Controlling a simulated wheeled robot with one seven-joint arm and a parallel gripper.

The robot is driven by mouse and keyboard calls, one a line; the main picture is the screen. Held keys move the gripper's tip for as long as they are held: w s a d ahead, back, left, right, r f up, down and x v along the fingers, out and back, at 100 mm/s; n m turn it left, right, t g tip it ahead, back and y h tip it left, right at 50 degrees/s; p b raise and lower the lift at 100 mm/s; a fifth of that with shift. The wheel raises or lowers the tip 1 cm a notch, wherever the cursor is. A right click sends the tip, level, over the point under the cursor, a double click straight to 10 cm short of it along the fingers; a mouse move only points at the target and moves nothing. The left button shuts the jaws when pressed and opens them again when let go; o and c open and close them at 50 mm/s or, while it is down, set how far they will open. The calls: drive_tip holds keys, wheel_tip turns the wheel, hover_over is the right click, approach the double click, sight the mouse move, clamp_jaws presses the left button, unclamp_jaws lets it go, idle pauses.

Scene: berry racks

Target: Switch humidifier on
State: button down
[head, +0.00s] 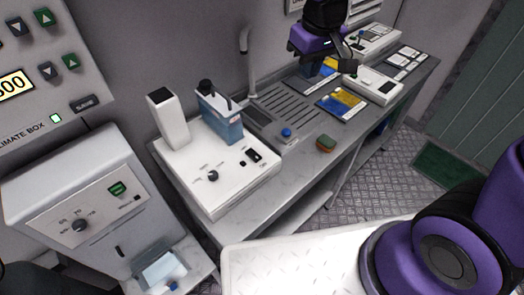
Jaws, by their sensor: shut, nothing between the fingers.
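No readable label names the humidifier, so I cannot tell which unit it is. A grey-white unit (75,200) at the lower left has a knob (79,225) and a green switch (118,189). A white unit (215,185) on the bench carries a white column, a blue tank (220,122), a knob (212,175) and a black rocker switch (254,155). The position of either switch is too small to tell. My gripper (349,66) is shut and empty at the top, over the far part of the bench, well away from both units. Its fingertips are partly hard to make out.
A climate box panel (45,75) with green buttons hangs at upper left.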

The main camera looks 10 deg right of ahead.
drive_tip(key=n+g, duration=0.2)
hover_over(262, 157)
wheel_tip(262, 157, down, 13)
drive_tip(key=shift+f, duration=0.5)
wheel_tip(262, 157, down, 14)
drive_tip(key=shift+r, duration=0.1)
idle(0.3)
drive_tip(key=shift+f, duration=0.3)
drive_tip(key=shift+r, duration=0.1)
drive_tip(key=shift+r, duration=0.75)
